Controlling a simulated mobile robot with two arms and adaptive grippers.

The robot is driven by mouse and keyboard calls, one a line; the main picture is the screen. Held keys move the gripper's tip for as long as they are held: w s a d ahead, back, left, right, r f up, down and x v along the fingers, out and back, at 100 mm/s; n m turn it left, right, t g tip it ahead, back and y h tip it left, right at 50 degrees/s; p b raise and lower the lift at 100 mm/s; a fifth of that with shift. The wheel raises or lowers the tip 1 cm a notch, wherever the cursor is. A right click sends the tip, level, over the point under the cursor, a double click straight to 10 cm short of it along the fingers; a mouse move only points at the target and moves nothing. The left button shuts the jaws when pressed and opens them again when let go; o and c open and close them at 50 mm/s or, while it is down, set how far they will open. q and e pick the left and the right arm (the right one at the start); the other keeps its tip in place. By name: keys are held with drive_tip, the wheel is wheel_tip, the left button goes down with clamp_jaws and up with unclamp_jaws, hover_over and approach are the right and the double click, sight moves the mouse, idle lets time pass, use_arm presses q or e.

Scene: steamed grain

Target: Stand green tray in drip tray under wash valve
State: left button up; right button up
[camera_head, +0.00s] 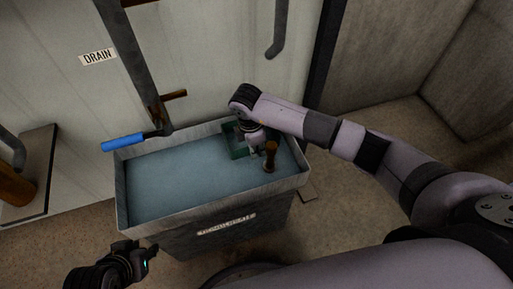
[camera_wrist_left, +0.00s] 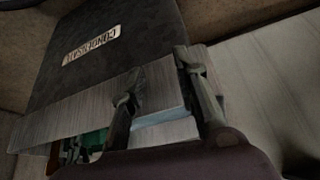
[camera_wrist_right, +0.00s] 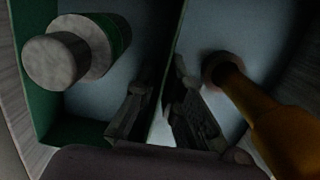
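The green tray (camera_head: 233,142) is in the back right of a wide grey metal tray (camera_head: 160,228) with a pale blue floor. In the right wrist view the green tray (camera_wrist_right: 24,80) holds a grey cylinder (camera_wrist_right: 62,58) with a green band. My right gripper (camera_head: 254,150) reaches down over it; its fingers (camera_wrist_right: 166,72) are close together on either side of the tray's wall. I cannot tell whether the green tray touches the floor. My left gripper (camera_head: 150,250) is open and empty in front of the metal tray; its fingers (camera_wrist_left: 157,78) are apart.
An amber-handled object (camera_head: 270,156) stands just right of the green tray. A blue lever (camera_head: 123,142) on a pipe (camera_head: 130,60) beside the DRAIN label (camera_head: 98,57) overhangs the metal tray's back left. The metal tray's left and middle are clear.

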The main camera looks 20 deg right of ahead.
drive_tip(key=shift+o, duration=1.4)
